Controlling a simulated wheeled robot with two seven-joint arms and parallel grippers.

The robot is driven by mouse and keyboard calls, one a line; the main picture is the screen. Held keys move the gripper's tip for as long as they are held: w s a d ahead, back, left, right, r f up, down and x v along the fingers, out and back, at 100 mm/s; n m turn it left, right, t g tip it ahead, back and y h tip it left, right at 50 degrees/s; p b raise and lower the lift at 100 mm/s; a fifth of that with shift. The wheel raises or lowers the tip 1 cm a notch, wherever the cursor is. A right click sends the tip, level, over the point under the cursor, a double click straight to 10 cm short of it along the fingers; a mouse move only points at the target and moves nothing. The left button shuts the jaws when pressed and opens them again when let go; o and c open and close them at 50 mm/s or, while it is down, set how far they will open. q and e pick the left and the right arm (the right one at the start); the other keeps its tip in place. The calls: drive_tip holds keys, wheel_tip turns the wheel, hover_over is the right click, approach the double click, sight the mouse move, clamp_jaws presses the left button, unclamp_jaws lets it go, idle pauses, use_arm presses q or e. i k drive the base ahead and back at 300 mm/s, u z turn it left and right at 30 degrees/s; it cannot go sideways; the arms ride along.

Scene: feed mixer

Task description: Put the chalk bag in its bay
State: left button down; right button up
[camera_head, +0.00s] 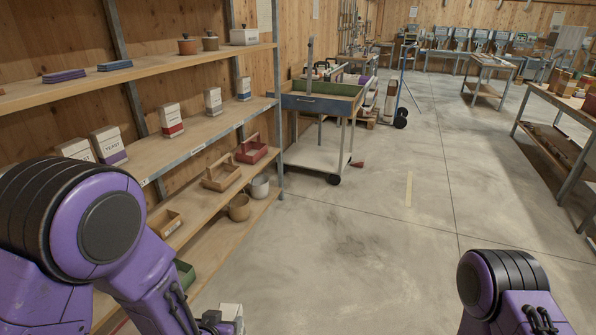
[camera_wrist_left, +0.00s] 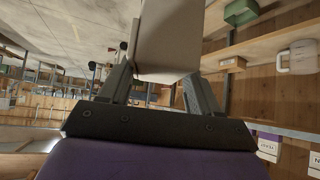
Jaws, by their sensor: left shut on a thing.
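My left gripper (camera_wrist_left: 158,92) is shut on a pale, blocky bag, taken as the chalk bag (camera_wrist_left: 168,38); no lettering shows on the side in view. In the head view the bag's pale top (camera_head: 232,311) shows at the bottom edge, in front of the shelves and apart from them. The middle shelf (camera_head: 150,165) carries upright bags, with bare gaps between them. Small labels (camera_head: 198,149) on its front edge are too small to read, so I cannot tell which bay is the chalk's. My right gripper is out of view.
A yeast bag (camera_head: 108,146), a red-banded bag (camera_head: 171,119) and others stand on the middle shelf. Below are a wooden tote (camera_head: 221,177), a red tote (camera_head: 251,149) and pots. A cart (camera_head: 318,145) stands beyond the rack. The floor right of the shelves is clear.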

sight(219, 124)
drive_tip(key=z, duration=0.4)
drive_tip(key=i, duration=1.6)
drive_tip(key=u, duration=0.25)
drive_tip(key=i, duration=1.55)
drive_tip(key=u, duration=0.55)
